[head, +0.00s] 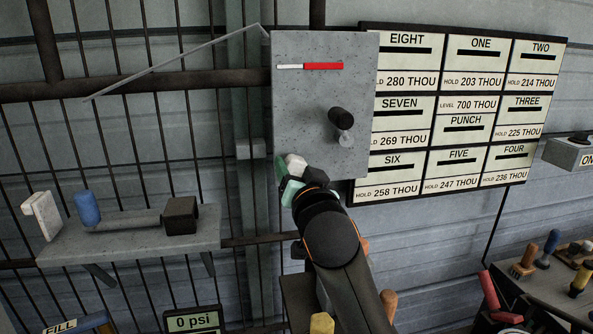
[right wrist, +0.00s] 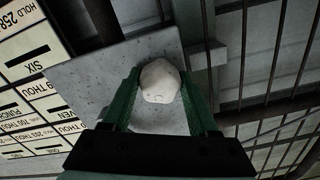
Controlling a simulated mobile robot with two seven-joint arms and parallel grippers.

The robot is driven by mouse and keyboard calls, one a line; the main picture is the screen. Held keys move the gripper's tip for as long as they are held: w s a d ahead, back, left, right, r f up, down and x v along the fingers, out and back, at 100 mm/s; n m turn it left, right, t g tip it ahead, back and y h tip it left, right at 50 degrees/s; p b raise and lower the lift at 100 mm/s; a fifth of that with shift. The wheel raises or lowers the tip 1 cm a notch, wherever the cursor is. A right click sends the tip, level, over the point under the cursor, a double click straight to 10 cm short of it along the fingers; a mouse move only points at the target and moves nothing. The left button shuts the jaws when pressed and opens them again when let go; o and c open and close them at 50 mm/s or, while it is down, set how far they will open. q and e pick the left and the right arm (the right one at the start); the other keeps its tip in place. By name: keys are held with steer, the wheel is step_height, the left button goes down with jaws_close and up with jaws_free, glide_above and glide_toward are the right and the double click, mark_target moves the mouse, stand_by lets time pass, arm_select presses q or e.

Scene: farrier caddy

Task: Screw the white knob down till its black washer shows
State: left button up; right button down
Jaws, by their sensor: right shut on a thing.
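The white knob (head: 297,163) sits at the lower edge of the grey speckled panel (head: 300,105). In the right wrist view the knob (right wrist: 160,82) is a rounded white lump between two green fingers, with the panel (right wrist: 95,80) behind it. My right gripper (head: 292,176) reaches up from below and is shut on the knob, a finger on each side. I cannot make out a black washer; the knob and fingers hide the base. My left gripper is not in view.
A black-tipped lever (head: 341,122) and a red and white strip (head: 310,67) are on the panel. A label board (head: 455,115) hangs to the right. A shelf (head: 130,240) with several objects is at left; a tool bench (head: 555,290) is at lower right.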

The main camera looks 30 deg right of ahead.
steer(key=m, duration=0.3)
steer(key=shift+m, duration=0.3)
stand_by(0.7)
steer(key=shift+c, duration=1.8)
jaws_free()
steer(key=n+p, duration=0.4)
steer(key=n, duration=0.1)
steer(key=shift+r, duration=0.3)
steer(key=shift+f+n+p, duration=0.15)
steer(key=shift+n+p, duration=0.25)
steer(key=shift+f, duration=0.15)
